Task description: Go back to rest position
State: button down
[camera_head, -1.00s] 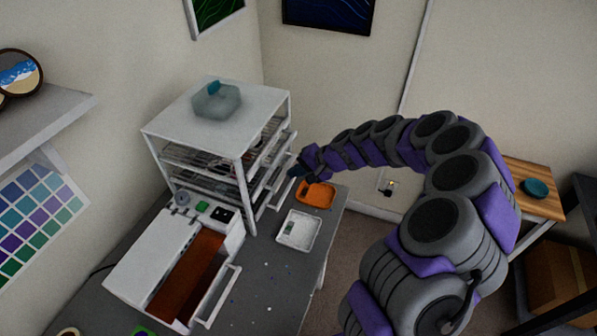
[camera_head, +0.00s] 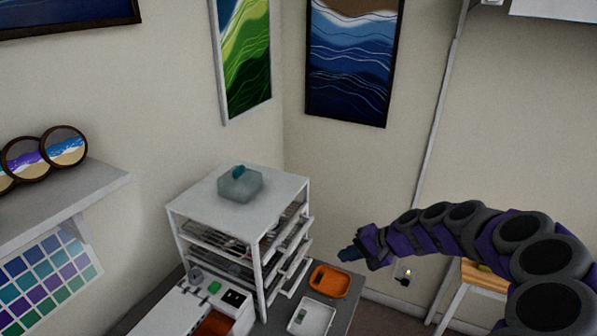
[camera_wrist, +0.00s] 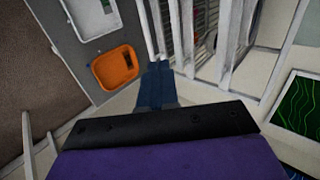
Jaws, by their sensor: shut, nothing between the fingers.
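My gripper (camera_head: 347,254) is at the end of my purple and grey arm, in the air to the right of the white drawer rack (camera_head: 237,191). Its blue fingers are together with nothing between them. In the wrist view the shut fingers (camera_wrist: 157,70) point toward the orange tray and the rack's front edge. It appears apart from both in the head view.
An orange tray (camera_head: 329,282) and a white tray (camera_head: 310,318) lie on the grey bench beside the rack. The rack's drawers stick out slightly on the right. A translucent block (camera_head: 240,184) sits on top. A wooden table (camera_head: 484,275) stands at the right.

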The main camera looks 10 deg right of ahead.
jog(key=s+a+r+n+g+h+b, duration=0.1)
jog(key=s+a+r+n+g, duration=0.15)
jog(key=s+a, duration=0.5)
jog(key=s+a+r+n+g+h, duration=0.25)
jog(key=s+a+n, duration=0.2)
jog(key=s, duration=0.65)
jog(key=s+d+f+g+h, duration=0.1)
jog(key=s+d+h, duration=0.1)
jog(key=s, duration=0.7)
jog(key=s+d+g+h+b, duration=0.1)
jog(key=s+d+h, duration=0.1)
jog(key=s, duration=0.8)
jog(key=shift+d+f, duration=0.35)
jog(key=shift+d, duration=0.3)
jog(key=shift+s+d, duration=0.1)
